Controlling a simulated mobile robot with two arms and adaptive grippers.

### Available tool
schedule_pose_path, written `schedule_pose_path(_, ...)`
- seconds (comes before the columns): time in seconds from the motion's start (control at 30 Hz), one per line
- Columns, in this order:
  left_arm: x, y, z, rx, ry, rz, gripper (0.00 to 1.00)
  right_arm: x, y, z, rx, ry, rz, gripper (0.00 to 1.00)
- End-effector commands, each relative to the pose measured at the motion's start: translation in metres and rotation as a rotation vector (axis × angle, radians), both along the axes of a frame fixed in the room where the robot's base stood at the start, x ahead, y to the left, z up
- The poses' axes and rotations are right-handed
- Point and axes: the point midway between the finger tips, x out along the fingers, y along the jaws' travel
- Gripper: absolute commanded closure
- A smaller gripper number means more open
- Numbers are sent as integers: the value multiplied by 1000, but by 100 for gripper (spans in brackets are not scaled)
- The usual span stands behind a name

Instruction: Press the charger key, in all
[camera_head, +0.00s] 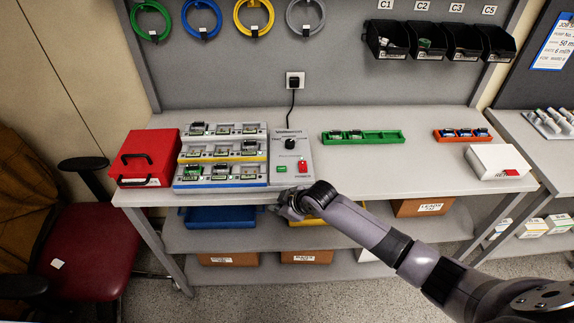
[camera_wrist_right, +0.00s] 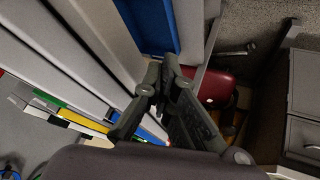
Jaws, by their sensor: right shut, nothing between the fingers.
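The charger (camera_head: 222,157) stands on the bench, a stepped unit with white, yellow and blue tiers holding several battery packs. Its grey control panel (camera_head: 289,153) at the right bears a black round knob (camera_head: 290,144), a small green part (camera_head: 281,169) and a red part (camera_head: 303,166). The labels are too small to read, so I cannot tell which is the key. My right gripper (camera_head: 274,209) is shut and empty in front of the bench's front edge, below the panel and apart from it. Its fingers (camera_wrist_right: 167,78) show in the right wrist view. My left gripper is out of view.
A red case (camera_head: 147,158) stands left of the charger. A green tray (camera_head: 362,137), an orange tray (camera_head: 463,135) and a white box (camera_head: 498,161) lie to the right. A cable runs from the panel to a wall socket (camera_head: 295,82). The bench right of the panel is mostly clear.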

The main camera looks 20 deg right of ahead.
Motion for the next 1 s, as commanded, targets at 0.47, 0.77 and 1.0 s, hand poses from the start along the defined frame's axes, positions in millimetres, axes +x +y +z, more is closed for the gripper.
schedule_pose_path(0.47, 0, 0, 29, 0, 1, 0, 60, 82, -24, 166, -138, -184, 215, 100)
schedule_pose_path(0.77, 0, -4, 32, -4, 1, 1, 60, 94, -33, 191, -163, -211, 241, 100)
schedule_pose_path(1.0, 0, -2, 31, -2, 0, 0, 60, 94, -33, 191, -162, -211, 241, 100)
